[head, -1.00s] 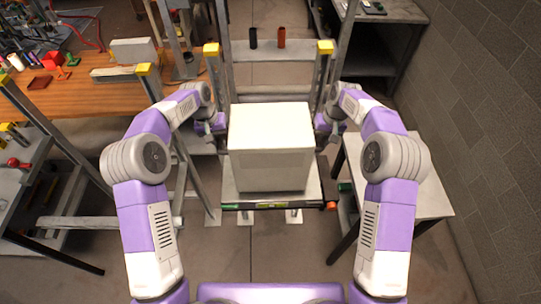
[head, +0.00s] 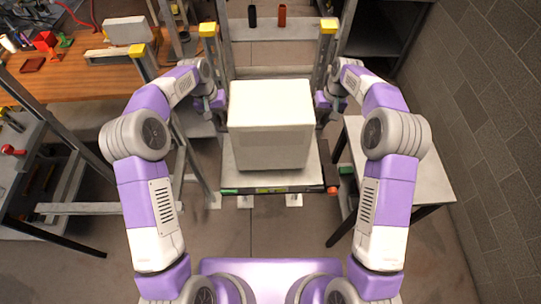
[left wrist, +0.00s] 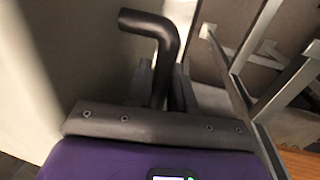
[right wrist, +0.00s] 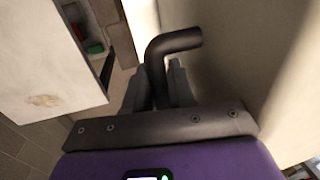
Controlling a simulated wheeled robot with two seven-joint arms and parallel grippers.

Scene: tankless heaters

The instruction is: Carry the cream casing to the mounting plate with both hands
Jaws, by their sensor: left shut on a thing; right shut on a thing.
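The cream casing (head: 270,146) is a boxy, upright shell in the middle of the head view, over a grey platform (head: 230,178). I cannot tell whether it touches the platform. My left gripper (head: 218,103) is at its left side and my right gripper (head: 325,103) at its right side. In the left wrist view, the fingers (left wrist: 160,92) are shut on a dark bent handle (left wrist: 150,22) beside the casing wall. In the right wrist view, the fingers (right wrist: 158,92) are shut on a matching handle (right wrist: 175,42). A pale plate (head: 266,33) behind the casing may be the mounting plate.
Metal posts with yellow caps (head: 208,30) (head: 328,26) stand behind the casing on both sides. A wooden bench (head: 95,85) is at left, a grey table (head: 400,170) at right.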

